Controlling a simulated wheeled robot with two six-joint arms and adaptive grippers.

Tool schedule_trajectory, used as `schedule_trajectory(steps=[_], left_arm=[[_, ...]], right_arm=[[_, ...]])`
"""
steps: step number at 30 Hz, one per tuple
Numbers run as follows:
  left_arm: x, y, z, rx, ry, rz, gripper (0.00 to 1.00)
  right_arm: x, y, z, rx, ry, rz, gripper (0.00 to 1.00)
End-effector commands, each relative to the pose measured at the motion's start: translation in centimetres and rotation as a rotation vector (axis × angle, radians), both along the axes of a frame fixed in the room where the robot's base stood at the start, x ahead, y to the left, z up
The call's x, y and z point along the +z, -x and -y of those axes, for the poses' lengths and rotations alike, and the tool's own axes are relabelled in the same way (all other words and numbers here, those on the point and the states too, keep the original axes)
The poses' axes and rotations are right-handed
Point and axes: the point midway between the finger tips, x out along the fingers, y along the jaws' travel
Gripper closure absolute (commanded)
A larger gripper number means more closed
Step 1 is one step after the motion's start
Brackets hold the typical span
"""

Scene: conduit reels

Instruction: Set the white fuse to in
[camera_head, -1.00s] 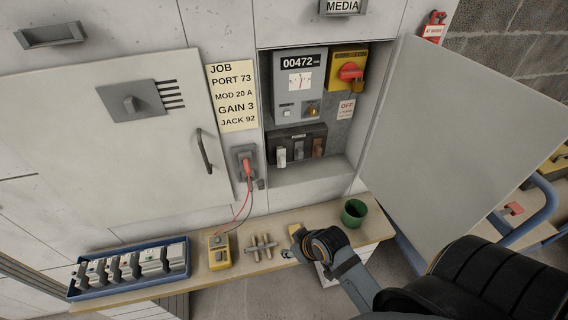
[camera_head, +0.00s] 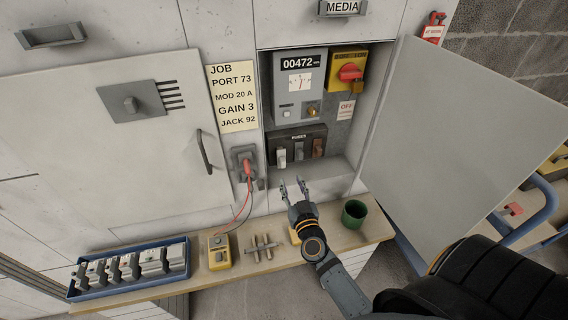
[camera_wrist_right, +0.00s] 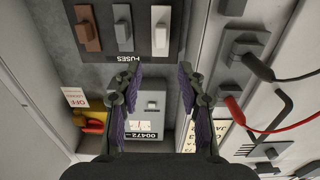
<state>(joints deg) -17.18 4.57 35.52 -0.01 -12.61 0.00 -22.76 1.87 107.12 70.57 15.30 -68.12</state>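The white fuse (camera_head: 281,157) is the leftmost of three in the dark fuse block (camera_head: 310,132), inside the open cabinet. A grey fuse (camera_head: 299,151) and a brown fuse (camera_head: 318,148) sit to its right. In the inverted right wrist view the white fuse (camera_wrist_right: 160,30) is on the right of the row; I cannot tell how deep it sits. My right gripper (camera_head: 293,184) is open and empty, in front of and below the fuse block. In the wrist view its fingers (camera_wrist_right: 158,92) are apart, with the white fuse beyond the gap. My left gripper is not in view.
The open cabinet door (camera_head: 465,140) stands on the right. A socket with a red plug (camera_head: 247,168) and cables is left of the opening. The shelf (camera_head: 205,284) holds a green cup (camera_head: 354,213), a yellow box (camera_head: 219,251) and a blue tray (camera_head: 130,287).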

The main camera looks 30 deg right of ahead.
Motion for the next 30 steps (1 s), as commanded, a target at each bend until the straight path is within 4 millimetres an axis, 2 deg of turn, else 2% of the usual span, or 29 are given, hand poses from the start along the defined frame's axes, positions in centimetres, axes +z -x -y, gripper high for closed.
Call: schedule_trajectory(steps=[9,15,26,30], left_arm=[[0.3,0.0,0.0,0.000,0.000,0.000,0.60],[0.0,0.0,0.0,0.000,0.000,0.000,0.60],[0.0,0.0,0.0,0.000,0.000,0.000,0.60],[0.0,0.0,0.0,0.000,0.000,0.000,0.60]], right_arm=[[0.1,-6.3,1.5,0.002,0.001,0.003,0.60],[0.0,-9.0,2.1,0.003,0.001,0.001,0.60],[0.1,-9.7,2.3,0.003,0.001,0.000,0.60],[0.1,-9.6,2.3,0.003,0.000,0.000,0.79]])
